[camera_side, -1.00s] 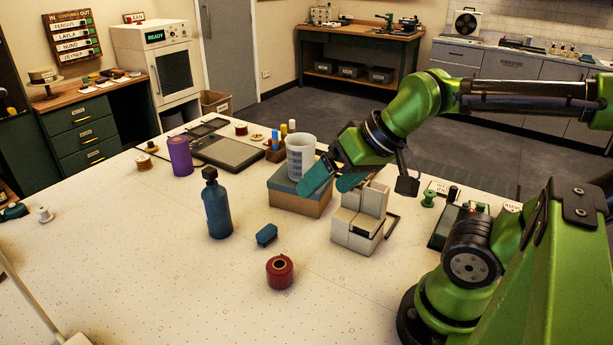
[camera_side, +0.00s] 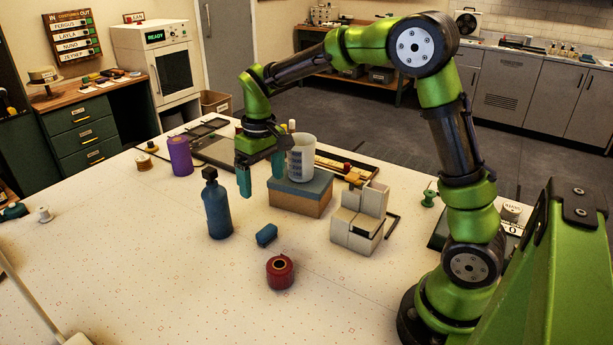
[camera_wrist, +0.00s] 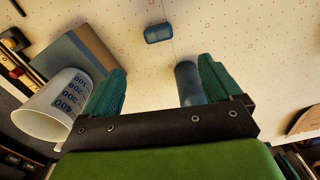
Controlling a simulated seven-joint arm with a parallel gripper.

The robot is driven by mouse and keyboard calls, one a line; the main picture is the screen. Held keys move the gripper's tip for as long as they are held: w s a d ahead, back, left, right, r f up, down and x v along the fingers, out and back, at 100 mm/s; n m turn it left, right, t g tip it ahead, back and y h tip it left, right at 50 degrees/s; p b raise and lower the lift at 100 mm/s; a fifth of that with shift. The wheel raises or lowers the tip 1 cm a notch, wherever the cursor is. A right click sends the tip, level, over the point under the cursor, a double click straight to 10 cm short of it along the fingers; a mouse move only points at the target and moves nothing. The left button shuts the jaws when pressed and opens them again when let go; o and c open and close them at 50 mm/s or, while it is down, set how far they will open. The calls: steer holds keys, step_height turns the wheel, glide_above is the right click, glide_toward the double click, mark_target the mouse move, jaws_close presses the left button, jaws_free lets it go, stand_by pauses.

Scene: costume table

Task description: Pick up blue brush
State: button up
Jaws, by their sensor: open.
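A small blue block-shaped thing (camera_side: 267,235), the likeliest blue brush, lies on the white table between the blue bottle and the red roll; I see no bristles. It also shows near the top of the wrist view (camera_wrist: 158,33). My gripper (camera_side: 261,186) is open and empty, fingers pointing down, above and behind it in the side view. In the wrist view the teal fingers (camera_wrist: 162,70) stand wide apart, with the small blue thing beyond their tips.
A blue bottle (camera_side: 217,208) stands left of the brush, close to my right-hand finger in the wrist view (camera_wrist: 187,78). A white measuring cup (camera_side: 302,157) stands on a blue-topped box (camera_side: 300,197). Pale blocks (camera_side: 358,219) and a red roll (camera_side: 280,272) are nearby. The front table is clear.

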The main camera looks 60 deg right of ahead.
mark_target(265, 229)
steer(key=shift+n, duration=0.4)
steer(key=f, duration=1.5)
steer(key=shift+w+f, duration=0.3)
steer(key=shift+f, duration=0.1)
steer(key=shift+c, duration=0.4)
steer(key=c, duration=1)
